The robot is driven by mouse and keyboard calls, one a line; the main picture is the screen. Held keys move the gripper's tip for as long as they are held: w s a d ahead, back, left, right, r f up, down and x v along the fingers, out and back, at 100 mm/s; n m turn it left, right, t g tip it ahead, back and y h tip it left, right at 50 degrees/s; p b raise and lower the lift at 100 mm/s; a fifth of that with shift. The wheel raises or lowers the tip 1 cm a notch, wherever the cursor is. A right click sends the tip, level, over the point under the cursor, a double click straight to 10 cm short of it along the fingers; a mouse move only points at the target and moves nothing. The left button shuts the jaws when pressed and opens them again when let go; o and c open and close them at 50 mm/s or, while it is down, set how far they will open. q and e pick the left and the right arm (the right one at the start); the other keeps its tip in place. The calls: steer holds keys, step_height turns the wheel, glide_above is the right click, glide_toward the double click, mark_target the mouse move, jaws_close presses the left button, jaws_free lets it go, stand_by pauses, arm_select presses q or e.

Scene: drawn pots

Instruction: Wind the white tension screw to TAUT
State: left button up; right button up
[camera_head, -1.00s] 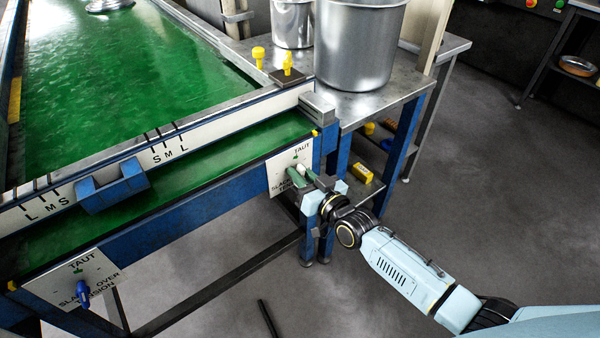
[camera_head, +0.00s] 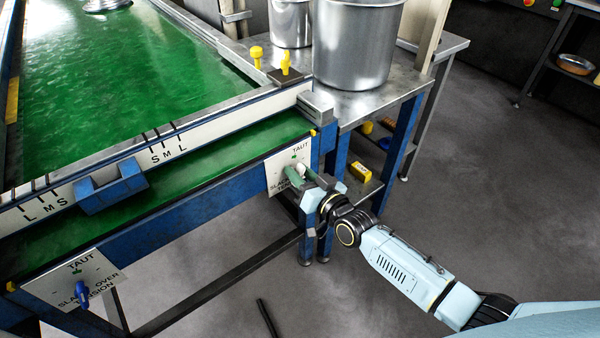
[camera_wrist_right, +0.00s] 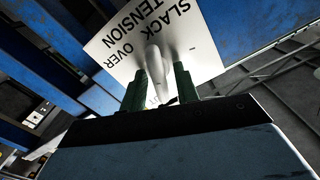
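The white tension screw (camera_head: 300,169) sits on a white plate (camera_head: 276,172) marked TAUT, SLACK and OVER TENSION, at the right end of the blue table frame. In the right wrist view the white screw (camera_wrist_right: 156,64) stands between the two green fingers of my right gripper (camera_wrist_right: 161,84). The fingers are apart, one on each side, with a narrow dark gap on the right side, so the gripper looks open around the screw. My right gripper (camera_head: 302,175) partly covers the plate in the head view. The screw's exact pointing direction is hard to tell. My left gripper is not in view.
A second plate (camera_head: 104,282) with a blue screw (camera_head: 82,294) is at the lower left. A green-topped table (camera_head: 130,60) fills the left. A large metal pot (camera_head: 355,45) stands on a side table. A yellow block (camera_head: 360,172) lies below.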

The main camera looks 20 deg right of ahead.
steer(key=shift+s, duration=0.1)
